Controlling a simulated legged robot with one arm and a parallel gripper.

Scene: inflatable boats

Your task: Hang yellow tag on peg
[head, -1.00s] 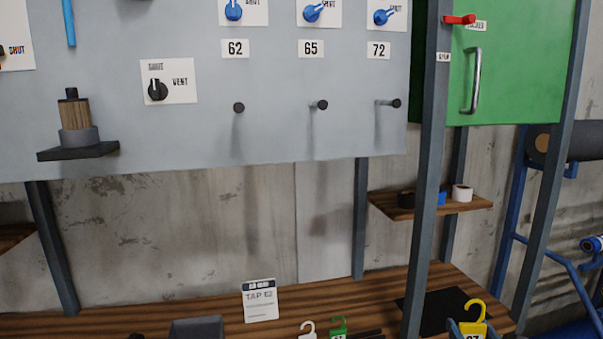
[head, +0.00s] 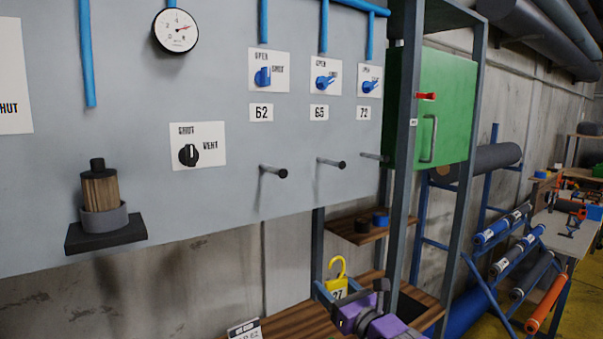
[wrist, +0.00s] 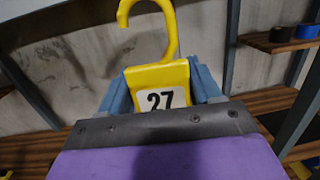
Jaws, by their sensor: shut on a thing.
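The yellow tag (head: 338,285) has a hook at its top and the number 27 on its face. My gripper (head: 340,290) is shut on it, its blue fingers on either side of the tag's body. In the wrist view the tag (wrist: 157,88) stands upright with its hook up.
A grey post (head: 403,150) stands right of the pegs, before a green cabinet (head: 445,105). A small shelf (head: 350,233) with rolls is below. A black ledge (head: 105,235) juts out at left.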

